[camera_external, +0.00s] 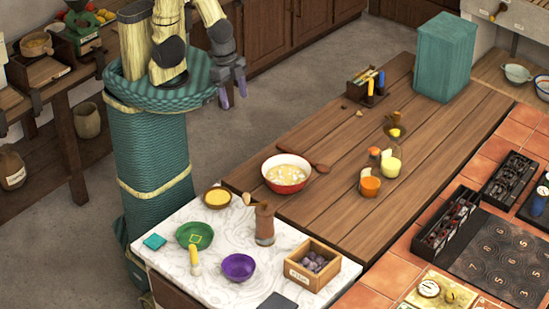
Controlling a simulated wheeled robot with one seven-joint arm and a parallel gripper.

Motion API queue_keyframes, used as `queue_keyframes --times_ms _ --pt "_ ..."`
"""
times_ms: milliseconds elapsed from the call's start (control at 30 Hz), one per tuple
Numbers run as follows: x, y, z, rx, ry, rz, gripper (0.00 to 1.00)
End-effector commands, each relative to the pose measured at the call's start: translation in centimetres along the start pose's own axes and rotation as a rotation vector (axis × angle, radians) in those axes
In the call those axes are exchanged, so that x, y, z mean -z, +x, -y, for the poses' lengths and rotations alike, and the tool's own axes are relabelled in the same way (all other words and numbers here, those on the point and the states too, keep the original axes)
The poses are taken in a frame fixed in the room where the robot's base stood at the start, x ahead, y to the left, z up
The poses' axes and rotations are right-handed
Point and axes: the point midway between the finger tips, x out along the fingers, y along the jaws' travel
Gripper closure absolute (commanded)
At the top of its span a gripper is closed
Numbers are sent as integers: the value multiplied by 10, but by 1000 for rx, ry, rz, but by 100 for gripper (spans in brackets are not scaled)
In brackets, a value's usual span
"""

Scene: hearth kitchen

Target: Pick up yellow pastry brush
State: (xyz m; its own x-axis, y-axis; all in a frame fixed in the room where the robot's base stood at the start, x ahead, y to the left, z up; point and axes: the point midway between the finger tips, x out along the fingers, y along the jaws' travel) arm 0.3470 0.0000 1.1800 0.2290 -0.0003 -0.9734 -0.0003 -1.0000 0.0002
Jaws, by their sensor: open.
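I cannot tell for sure which thing is the yellow pastry brush. A small thing with a yellow handle (371,87) stands upright beside a blue one in a dark caddy (358,93) on the wooden table. A pale yellow brush-like thing (195,262) also shows at the green bowl (186,231) on the marble top; its yellow part lies over the bowl. My gripper (234,95) hangs at the upper left, over the floor, open and empty with purple fingertips. It is apart from both things and touches nothing.
The marble top (160,265) holds a purple bowl (238,267), a brown mill (264,225) and a wooden crate (299,280).

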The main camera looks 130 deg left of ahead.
Motion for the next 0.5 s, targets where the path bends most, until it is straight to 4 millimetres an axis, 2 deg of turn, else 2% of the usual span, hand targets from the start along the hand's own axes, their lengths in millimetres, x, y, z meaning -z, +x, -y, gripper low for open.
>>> queue_keyframes --times_ms 33,67,367,500 --pt "0 0 0 0 0 0 49" --pt "0 0 0 0 0 0 55" --pt "-1 2 0 -2 -4 6 55" --pt "-14 24 -6 -27 -56 86 55"
